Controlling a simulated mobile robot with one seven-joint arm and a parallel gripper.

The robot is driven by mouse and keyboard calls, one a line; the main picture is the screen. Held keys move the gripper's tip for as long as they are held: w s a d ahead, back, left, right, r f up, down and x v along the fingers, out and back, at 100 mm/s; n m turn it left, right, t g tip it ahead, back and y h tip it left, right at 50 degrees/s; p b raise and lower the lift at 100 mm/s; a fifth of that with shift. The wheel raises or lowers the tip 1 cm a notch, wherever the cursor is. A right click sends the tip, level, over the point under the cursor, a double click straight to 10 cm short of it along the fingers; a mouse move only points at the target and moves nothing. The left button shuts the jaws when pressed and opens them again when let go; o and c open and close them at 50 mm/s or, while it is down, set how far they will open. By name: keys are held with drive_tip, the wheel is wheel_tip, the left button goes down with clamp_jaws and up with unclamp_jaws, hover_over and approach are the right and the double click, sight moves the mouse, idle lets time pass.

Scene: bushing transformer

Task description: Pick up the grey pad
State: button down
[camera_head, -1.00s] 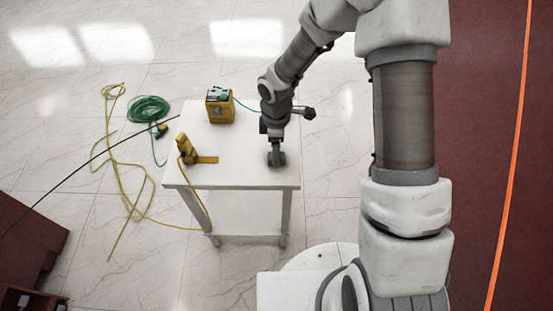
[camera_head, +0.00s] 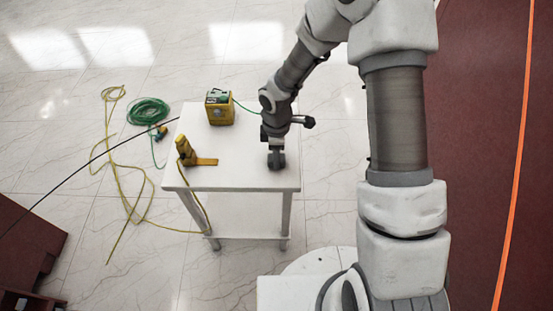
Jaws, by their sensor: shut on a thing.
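The grey pad (camera_head: 276,161) is a small dark grey piece at the right side of the white table (camera_head: 235,180). My gripper (camera_head: 276,150) points down from above and is shut on the pad. The fingers are small and dark, so the exact grip is hard to make out. I cannot tell whether the pad touches the tabletop or hangs just above it.
A yellow box device (camera_head: 220,108) stands at the table's back. A yellow tool (camera_head: 190,153) stands at its left side. A green cable coil (camera_head: 148,111) and a yellow cable (camera_head: 125,190) lie on the floor at left. The table's front middle is clear.

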drive_tip(key=shift+r, duration=0.1)
wheel_tip(320, 180, up, 4)
drive_tip(key=shift+w+r+p, duration=0.1)
drive_tip(key=shift+r+p, duration=0.1)
drive_tip(key=shift+p, duration=0.55)
drive_tip(key=s+d+r+p, duration=0.2)
drive_tip(key=d+r, duration=0.4)
drive_tip(key=d, duration=0.5)
drive_tip(key=shift+s+r+p, duration=0.25)
drive_tip(key=shift+s+p, duration=0.1)
drive_tip(key=shift+s, duration=0.5)
drive_tip(key=c, duration=1)
unclamp_jaws()
clamp_jaws()
